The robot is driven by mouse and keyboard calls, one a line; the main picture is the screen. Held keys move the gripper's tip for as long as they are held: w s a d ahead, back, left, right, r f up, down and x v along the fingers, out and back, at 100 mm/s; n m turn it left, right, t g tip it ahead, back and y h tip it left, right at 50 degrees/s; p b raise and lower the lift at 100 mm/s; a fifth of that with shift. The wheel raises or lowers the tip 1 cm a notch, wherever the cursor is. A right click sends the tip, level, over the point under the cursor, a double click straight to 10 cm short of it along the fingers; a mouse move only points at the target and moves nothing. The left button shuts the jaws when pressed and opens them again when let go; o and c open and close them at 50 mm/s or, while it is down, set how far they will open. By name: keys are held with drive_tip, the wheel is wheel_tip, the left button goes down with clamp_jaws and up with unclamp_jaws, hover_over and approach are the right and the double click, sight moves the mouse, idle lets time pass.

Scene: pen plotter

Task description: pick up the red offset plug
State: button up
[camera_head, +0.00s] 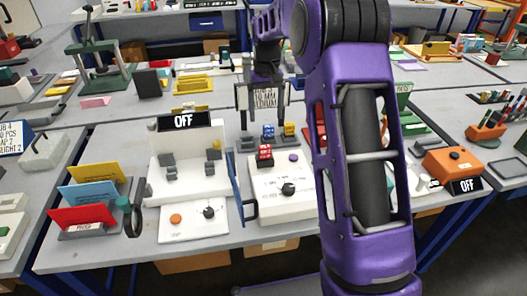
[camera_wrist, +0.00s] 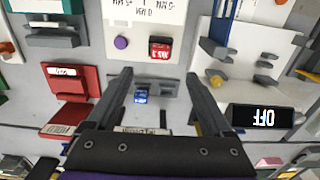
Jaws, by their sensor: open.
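The red offset plug (camera_head: 265,153) is a small red block with white lettering. It sits upright at the back of the white plotter panel (camera_head: 270,206); in the wrist view the red plug (camera_wrist: 160,48) shows just beyond my fingertips, near the panel's edge. My gripper (camera_head: 263,117) is above the bench, behind the red plug. In the wrist view my gripper (camera_wrist: 158,76) has its fingers spread wide with nothing held between them. A blue plug (camera_wrist: 141,93) shows between the fingers, farther below on the grey surface.
A yellow plug (camera_head: 290,129) stands right of the blue plug (camera_head: 268,131). A purple button (camera_wrist: 121,42) is beside the red plug. A blue handle (camera_head: 238,185) borders the panel's left. A white stand with an OFF display (camera_head: 185,121) is farther left; a red holder (camera_wrist: 72,92) is opposite.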

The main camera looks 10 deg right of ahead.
hover_over(265, 147)
drive_tip(key=f, duration=0.8)
drive_tip(key=shift+s+f, duration=0.25)
drive_tip(key=shift+f, duration=0.1)
drive_tip(key=shift+w+f, duration=0.2)
drive_tip(key=shift+f, duration=1.35)
drive_tip(key=shift+w+f, duration=0.15)
drive_tip(key=shift+f, duration=1.35)
clamp_jaws()
